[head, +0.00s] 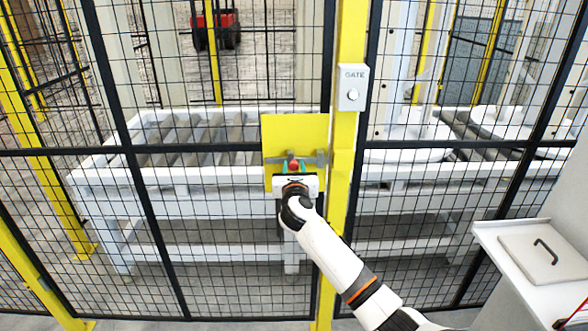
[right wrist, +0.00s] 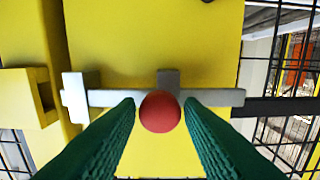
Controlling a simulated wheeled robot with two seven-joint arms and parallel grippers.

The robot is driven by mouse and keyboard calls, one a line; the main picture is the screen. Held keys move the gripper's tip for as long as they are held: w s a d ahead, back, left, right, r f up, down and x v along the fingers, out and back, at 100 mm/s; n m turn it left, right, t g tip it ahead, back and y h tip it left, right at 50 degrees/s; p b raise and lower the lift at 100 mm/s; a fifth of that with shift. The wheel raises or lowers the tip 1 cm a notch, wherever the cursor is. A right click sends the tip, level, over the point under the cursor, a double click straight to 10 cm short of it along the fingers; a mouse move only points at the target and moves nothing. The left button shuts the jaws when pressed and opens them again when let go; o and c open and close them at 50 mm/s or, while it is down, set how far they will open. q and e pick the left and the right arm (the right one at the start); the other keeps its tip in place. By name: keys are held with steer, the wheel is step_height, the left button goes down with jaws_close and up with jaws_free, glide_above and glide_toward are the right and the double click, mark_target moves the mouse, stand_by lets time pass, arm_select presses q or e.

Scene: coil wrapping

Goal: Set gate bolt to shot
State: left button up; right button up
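The gate bolt is a grey bar (right wrist: 110,97) lying across a yellow plate (head: 295,130), with a round red knob (right wrist: 160,112) near its middle. The knob also shows in the head view (head: 293,166). In the right wrist view the bar's left end is at a grey bracket (right wrist: 75,98). A yellow slotted keeper (right wrist: 30,97) stands just left of it, and no bar shows inside its slot. My right gripper (right wrist: 160,102) has its green fingers on either side of the knob, with a thin gap visible at each side. My left gripper is out of view.
A yellow post (head: 345,120) with a GATE button box (head: 352,88) stands right of the plate. Black mesh fence panels surround it, with a white roller conveyor (head: 200,172) behind. A white cabinet top with a handled lid (head: 540,258) is at lower right.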

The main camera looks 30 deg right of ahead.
mark_target(311, 160)
jaws_close()
steer(key=shift+s+d, duration=0.15)
steer(key=shift+d, duration=0.1)
steer(key=s+d+p, duration=0.2)
steer(key=d, duration=0.1)
steer(key=shift+s+d+r, duration=0.1)
steer(key=shift+d, duration=0.3)
steer(key=shift+a, duration=0.15)
steer(key=shift+c, duration=0.5)
jaws_free()
steer(key=o, duration=0.4)
steer(key=shift+s+d, duration=0.15)
steer(key=shift+d, duration=0.1)
steer(key=shift+o, duration=0.2)
steer(key=shift+a, duration=0.15)
